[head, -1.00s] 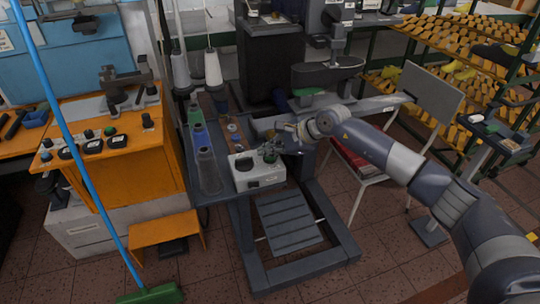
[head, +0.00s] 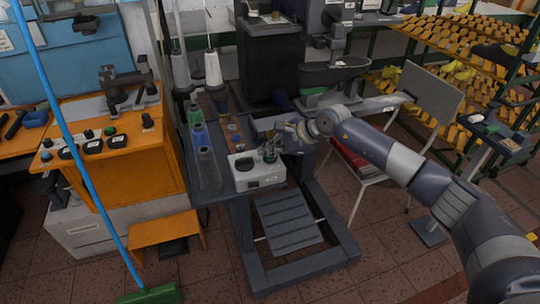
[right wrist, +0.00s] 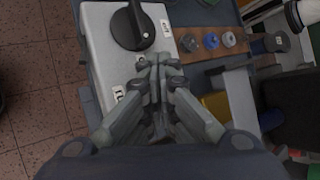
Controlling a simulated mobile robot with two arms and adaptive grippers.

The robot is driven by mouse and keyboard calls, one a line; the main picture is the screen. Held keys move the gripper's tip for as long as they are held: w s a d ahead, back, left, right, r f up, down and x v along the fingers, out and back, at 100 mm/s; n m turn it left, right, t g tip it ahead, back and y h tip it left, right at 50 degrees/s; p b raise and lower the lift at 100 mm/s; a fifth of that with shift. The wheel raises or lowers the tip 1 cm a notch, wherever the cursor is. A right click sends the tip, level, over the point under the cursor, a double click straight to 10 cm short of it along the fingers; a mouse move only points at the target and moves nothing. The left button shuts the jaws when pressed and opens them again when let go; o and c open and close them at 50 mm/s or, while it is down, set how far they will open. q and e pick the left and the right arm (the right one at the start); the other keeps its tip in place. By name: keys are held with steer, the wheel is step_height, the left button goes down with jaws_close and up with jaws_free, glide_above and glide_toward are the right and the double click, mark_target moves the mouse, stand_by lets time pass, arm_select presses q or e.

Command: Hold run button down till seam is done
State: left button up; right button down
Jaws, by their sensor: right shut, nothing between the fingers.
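A light grey control box (head: 262,175) stands on the machine's table in the head view. The right wrist view shows the box (right wrist: 97,48) close up, with a black rotary knob (right wrist: 132,25) and small white labels. My right gripper (head: 268,154) is over the right part of the box, pointing down. In the right wrist view the fingers (right wrist: 158,68) are closed together with nothing between them, their tips at the box's top face. I make out no run button; the fingers cover that part of the face. I cannot tell whether the tips press anything. My left gripper is out of view.
Thread cones (head: 208,170) stand left of the box, and bobbins (right wrist: 211,41) lie beside it. A pedal (head: 288,222) is below. A chair (head: 432,95) stands behind my right arm. An orange bench (head: 120,155) and a blue broom handle (head: 75,150) are at left.

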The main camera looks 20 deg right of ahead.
mark_target(269, 159)
stand_by(0.4)
steer(key=shift+r+p, duration=0.4)
steer(key=shift+r, duration=0.55)
step_height(269, 159, up, 5)
steer(key=shift+p, duration=1.05)
stand_by(0.3)
